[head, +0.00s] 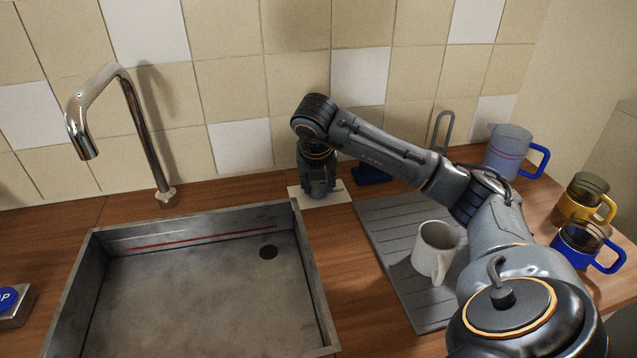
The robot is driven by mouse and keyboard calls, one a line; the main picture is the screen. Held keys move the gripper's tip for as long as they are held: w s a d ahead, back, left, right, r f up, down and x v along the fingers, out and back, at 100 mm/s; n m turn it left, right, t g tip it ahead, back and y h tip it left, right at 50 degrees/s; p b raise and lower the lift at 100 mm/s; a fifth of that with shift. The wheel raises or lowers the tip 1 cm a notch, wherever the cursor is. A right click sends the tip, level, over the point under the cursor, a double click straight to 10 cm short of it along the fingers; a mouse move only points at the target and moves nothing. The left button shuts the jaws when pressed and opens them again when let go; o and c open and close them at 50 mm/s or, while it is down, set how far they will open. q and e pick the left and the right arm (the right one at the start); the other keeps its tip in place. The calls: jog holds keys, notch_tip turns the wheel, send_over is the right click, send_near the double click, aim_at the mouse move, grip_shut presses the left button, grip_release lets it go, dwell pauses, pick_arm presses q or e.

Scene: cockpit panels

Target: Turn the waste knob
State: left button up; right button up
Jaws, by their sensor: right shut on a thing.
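My right gripper (319,188) points down over a small pale plate (336,198) on the wooden counter, behind the sink's back right corner. It is shut on the waste knob at this plate. The knob itself is hidden by the fingers, so its angle cannot be told. My right arm reaches in from the lower right, over the drainboard. My left gripper is not in view.
The metal sink (320,305) with a drain hole fills the lower left. A chrome faucet (150,150) stands behind it. A white mug (436,250) stands on the grey drainboard (385,222). A blue-handled jug (508,150) and blue (577,243) and amber (583,200) mugs stand right.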

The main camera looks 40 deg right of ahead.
dwell(0.3)
jog(key=o, duration=1.2)
jog(key=shift+c, duration=0.2)
jog(key=v, duration=1.2)
jog(key=shift+d, duration=0.1)
